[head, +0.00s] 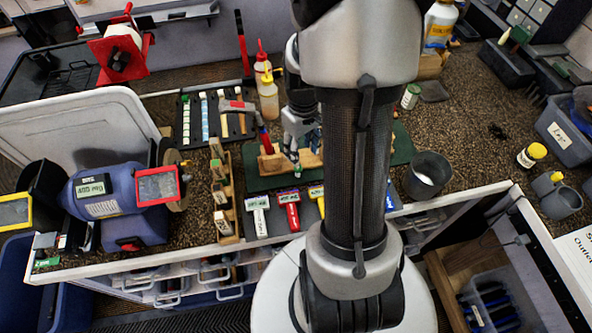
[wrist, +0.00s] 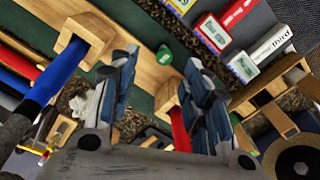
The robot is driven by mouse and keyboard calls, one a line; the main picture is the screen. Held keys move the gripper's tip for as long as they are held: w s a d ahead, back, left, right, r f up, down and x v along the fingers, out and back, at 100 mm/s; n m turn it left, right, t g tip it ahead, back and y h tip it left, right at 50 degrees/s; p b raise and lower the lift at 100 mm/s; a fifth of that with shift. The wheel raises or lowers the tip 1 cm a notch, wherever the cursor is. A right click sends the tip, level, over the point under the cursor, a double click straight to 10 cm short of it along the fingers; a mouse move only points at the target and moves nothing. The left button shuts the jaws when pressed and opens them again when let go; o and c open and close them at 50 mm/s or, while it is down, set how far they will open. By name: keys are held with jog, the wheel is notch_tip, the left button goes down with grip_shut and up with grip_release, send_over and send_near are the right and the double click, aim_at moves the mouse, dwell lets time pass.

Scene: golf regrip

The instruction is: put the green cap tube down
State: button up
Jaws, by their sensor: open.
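My gripper (head: 296,152) points down over the green mat (head: 262,182) by the wooden clamp blocks (head: 270,162). In the wrist view its two dark fingers (wrist: 160,75) stand wide apart with nothing pinched between them. A small green cap (wrist: 164,55) shows between and beyond the fingertips, next to a wooden block; a small green spot also shows under the gripper in the head view (head: 297,168). The tube's body below the cap is hidden. I cannot tell whether a finger touches it.
Boxes with white, red (head: 289,197) and yellow (head: 317,190) parts lie along the front edge. A wooden rack (head: 228,205) stands left, a dark cup (head: 427,176) right. Two bottles (head: 268,98) stand behind. The counter further right has free room.

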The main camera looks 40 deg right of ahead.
aim_at(298, 171)
notch_tip(298, 171, down, 3)
jog(key=shift+r, duration=0.1)
jog(key=f, duration=0.1)
jog(key=f+b, duration=0.1)
jog(key=f, duration=0.2)
jog(key=shift+w+a+f+b, duration=0.15)
jog(key=shift+w+a+b, duration=0.15)
jog(key=shift+a+b, duration=0.1)
jog(key=shift+f, duration=0.45)
jog(key=shift+c, duration=0.5)
grip_shut()
